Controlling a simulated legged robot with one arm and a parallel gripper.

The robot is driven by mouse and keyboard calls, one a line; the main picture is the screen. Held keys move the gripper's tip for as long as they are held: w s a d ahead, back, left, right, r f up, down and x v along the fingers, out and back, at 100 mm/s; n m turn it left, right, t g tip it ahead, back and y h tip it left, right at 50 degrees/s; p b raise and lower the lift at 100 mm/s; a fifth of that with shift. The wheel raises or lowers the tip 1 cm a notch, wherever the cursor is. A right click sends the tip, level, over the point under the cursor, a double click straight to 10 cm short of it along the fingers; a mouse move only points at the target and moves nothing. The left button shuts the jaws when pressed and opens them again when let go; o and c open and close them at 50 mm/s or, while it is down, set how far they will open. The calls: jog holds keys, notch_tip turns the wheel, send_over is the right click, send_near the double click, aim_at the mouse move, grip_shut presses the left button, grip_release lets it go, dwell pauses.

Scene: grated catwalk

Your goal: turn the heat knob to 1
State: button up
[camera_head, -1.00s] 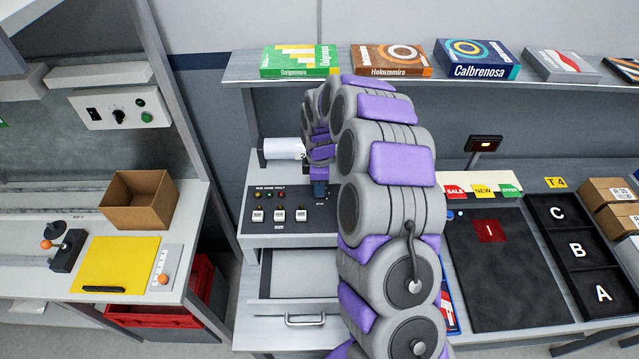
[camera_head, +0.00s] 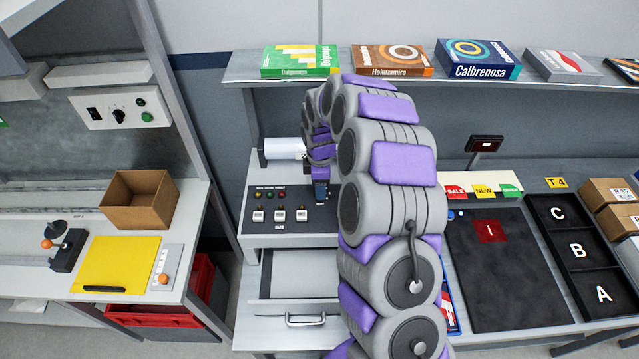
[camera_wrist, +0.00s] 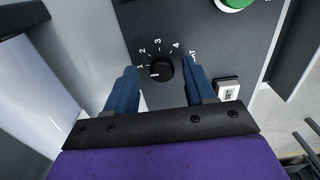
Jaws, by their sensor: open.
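The heat knob (camera_wrist: 161,70) is a round black knob on a dark panel in the wrist view. Printed numbers 1 to 4 run around its left and upper sides. Its white mark points to the lower left, close to the 1 and a little below it. My gripper (camera_wrist: 160,67) is open, with one blue finger on each side of the knob and a gap visible on both sides. In the head view, my gripper's blue end (camera_head: 320,191) is over the right part of the control panel (camera_head: 262,228), where my arm hides the knob.
A green button (camera_wrist: 234,3) is at the top edge. Several switches (camera_head: 280,215) sit left of my gripper. A white roll (camera_head: 283,148) is behind the panel, and an open drawer (camera_head: 298,290) is below it.

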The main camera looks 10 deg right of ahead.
jog(key=shift+r, duration=0.1)
notch_tip(320, 180, up, 17)
dwell(0.6)
dwell(0.3)
